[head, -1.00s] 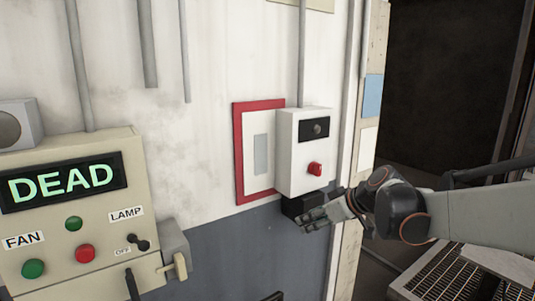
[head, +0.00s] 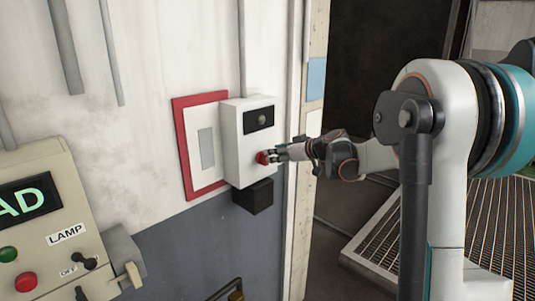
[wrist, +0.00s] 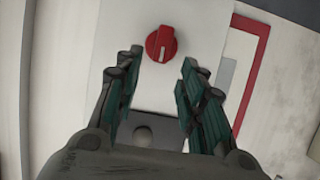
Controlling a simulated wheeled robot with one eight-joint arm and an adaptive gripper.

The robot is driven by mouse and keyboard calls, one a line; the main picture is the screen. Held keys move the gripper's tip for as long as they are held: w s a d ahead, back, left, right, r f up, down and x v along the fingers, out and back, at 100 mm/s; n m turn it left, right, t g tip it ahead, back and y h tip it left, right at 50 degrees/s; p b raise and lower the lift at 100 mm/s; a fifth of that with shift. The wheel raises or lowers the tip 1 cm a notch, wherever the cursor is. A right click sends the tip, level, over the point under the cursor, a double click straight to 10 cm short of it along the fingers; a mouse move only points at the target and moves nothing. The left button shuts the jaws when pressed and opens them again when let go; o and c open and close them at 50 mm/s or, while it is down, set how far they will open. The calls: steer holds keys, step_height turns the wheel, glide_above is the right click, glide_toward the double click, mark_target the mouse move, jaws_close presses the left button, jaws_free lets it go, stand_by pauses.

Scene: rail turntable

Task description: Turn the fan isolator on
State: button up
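The isolator is a white wall box (head: 236,150) with a dark window (head: 259,120) and a red rotary knob (head: 263,157) on its front. In the wrist view the red knob (wrist: 161,44) shows a pale mark at its lower part, pointing down in that picture. My gripper (wrist: 160,68) is open, with its two fingers spread to either side below the knob. In the head view my gripper (head: 279,152) is at the knob's right side, close to the box front. I cannot tell whether a fingertip touches the knob.
A red-framed panel (head: 182,150) is behind the box, and a black block (head: 253,197) sits below it. A beige control panel (head: 60,190) with buttons, a LAMP switch and a lit display stands at left. A metal grating (head: 380,240) lies at right.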

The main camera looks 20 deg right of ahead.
mark_target(264, 159)
steer(key=shift+x, duration=2.6)
steer(key=shift+s, duration=0.1)
jaws_close()
